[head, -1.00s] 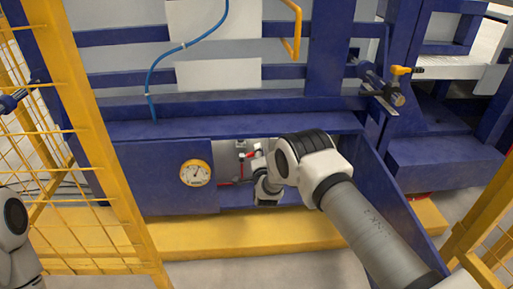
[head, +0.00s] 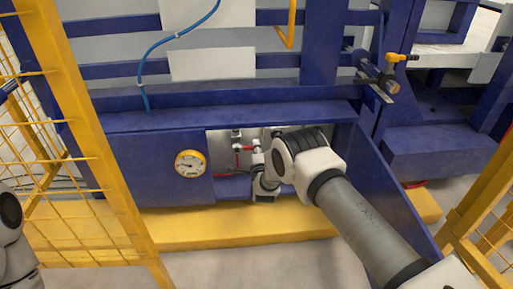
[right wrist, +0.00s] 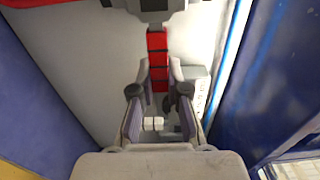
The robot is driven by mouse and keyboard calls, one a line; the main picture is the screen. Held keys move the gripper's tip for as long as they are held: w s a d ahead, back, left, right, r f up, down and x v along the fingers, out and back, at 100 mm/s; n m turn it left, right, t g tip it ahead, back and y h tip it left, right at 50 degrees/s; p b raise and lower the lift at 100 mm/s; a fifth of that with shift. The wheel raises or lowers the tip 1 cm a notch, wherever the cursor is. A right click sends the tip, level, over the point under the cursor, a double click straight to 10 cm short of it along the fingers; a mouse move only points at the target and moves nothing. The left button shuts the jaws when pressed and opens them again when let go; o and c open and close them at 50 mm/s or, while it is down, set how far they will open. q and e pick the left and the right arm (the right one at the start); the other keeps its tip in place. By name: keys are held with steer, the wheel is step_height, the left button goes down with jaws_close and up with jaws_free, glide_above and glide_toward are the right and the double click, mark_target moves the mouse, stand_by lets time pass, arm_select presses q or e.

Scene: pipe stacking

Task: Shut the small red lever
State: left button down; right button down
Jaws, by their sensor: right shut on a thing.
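The small red lever (right wrist: 157,42) runs down the middle of the right wrist view, its lower end between my fingers. My right gripper (right wrist: 159,78) is shut on it, with one finger on each side. In the head view, my right gripper (head: 257,162) reaches into the recess of the blue machine. A short red piece (head: 247,148) shows just left of it, probably the lever; my wrist hides part of the fittings there. My left gripper is out of view; only part of my left arm shows at the left edge.
A round gauge with a yellow rim (head: 190,163) sits on the blue panel left of the recess. A blue ledge (head: 230,115) runs above the recess. Yellow mesh fencing (head: 75,220) stands at the left. Blue walls flank the gripper in the right wrist view.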

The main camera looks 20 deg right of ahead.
steer(key=shift+f, duration=0.15)
steer(key=c, duration=1.1)
jaws_free()
steer(key=shift+c, duration=0.2)
steer(key=v, duration=1.2)
